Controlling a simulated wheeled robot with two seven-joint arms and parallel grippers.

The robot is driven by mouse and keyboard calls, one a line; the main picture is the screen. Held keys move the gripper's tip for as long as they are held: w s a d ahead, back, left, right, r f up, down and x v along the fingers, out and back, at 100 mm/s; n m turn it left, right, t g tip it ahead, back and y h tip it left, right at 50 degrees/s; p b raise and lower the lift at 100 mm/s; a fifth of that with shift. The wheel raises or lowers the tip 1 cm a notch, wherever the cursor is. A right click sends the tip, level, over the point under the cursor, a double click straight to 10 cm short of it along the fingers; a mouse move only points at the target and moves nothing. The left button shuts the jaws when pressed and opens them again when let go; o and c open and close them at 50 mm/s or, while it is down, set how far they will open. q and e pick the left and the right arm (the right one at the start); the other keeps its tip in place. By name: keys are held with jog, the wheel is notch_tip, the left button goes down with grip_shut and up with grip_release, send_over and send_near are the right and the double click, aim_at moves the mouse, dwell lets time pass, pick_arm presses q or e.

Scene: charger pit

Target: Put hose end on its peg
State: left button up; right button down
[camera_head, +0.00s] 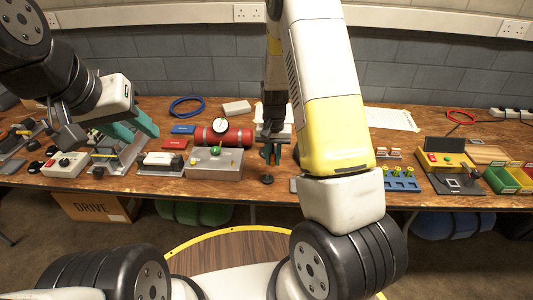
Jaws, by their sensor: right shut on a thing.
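My right gripper (272,154) points down over the front part of the workbench, right of the red cylinder. I cannot clearly pick out the hose end. The red cylinder (233,136) with a round gauge (220,125) lies behind a grey box (214,164) with a green knob.
The wooden bench (340,138) carries a blue cable ring (187,106), a white box (237,107), a blue rack (400,181), a yellow device (444,160) and green bins (507,178). A switch box (66,164) is at left. My right forearm hides the bench's middle right.

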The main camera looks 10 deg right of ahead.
jog(key=shift+w+a+f, duration=0.2)
jog(key=shift+w+a, duration=0.5)
jog(key=shift+f, duration=2.25)
jog(key=shift+f, duration=1.4)
jog(key=c, duration=1.2)
grip_release()
jog(key=shift+r, duration=3.95)
